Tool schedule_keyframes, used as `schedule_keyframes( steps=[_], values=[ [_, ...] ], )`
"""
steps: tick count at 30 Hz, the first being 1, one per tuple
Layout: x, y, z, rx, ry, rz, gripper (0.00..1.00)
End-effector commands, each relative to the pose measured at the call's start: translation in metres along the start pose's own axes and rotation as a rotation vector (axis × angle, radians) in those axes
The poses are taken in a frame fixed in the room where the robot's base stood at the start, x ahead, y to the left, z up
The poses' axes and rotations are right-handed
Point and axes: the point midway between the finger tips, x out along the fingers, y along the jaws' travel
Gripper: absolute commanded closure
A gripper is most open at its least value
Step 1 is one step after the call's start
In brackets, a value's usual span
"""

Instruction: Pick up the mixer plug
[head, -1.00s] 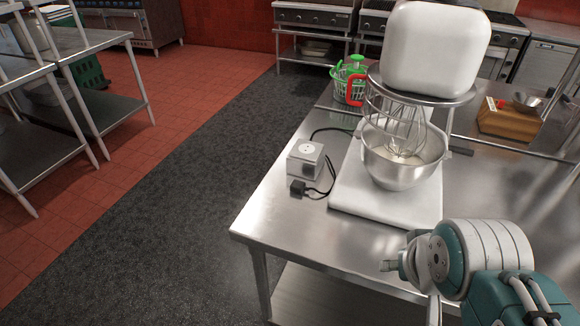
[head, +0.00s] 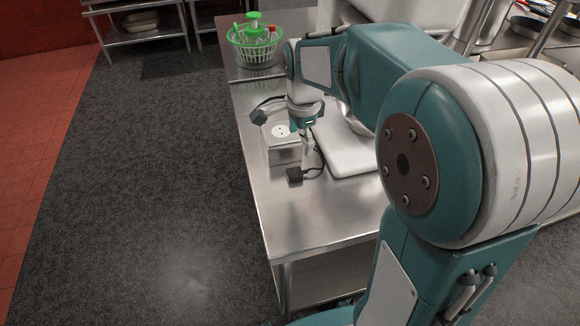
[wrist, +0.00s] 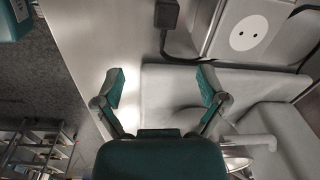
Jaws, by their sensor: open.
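The mixer plug (head: 294,174) is a small black block lying on the steel table, its dark cord leading off to the right. It also shows at the top edge of the wrist view (wrist: 167,14). My gripper (head: 307,150) points down just above and behind the plug, beside the outlet box. In the wrist view my gripper (wrist: 162,86) is open, with two teal-padded fingers wide apart and nothing between them. The plug lies beyond the fingertips there, not between them. The white mixer base (head: 350,150) is to the right, and my arm hides much of the mixer.
A white outlet box (head: 283,150) stands close to the plug; its socket face shows in the wrist view (wrist: 245,35). A green basket (head: 255,45) sits at the table's far end. The table's left edge is near the plug, with open floor beyond.

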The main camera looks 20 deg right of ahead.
Motion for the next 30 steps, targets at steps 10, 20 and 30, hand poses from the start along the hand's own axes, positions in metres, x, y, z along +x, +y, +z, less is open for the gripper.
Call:
schedule_keyframes(
  steps=[10, 20, 30],
  values=[
    [0.039, -0.018, 0.000, 0.171, 0.000, 0.057, 0.09],
    [0.078, -0.017, 0.005, 0.168, 0.005, 0.053, 0.09],
    [0.124, -0.011, 0.007, 0.168, 0.003, 0.054, 0.09]
  ],
)
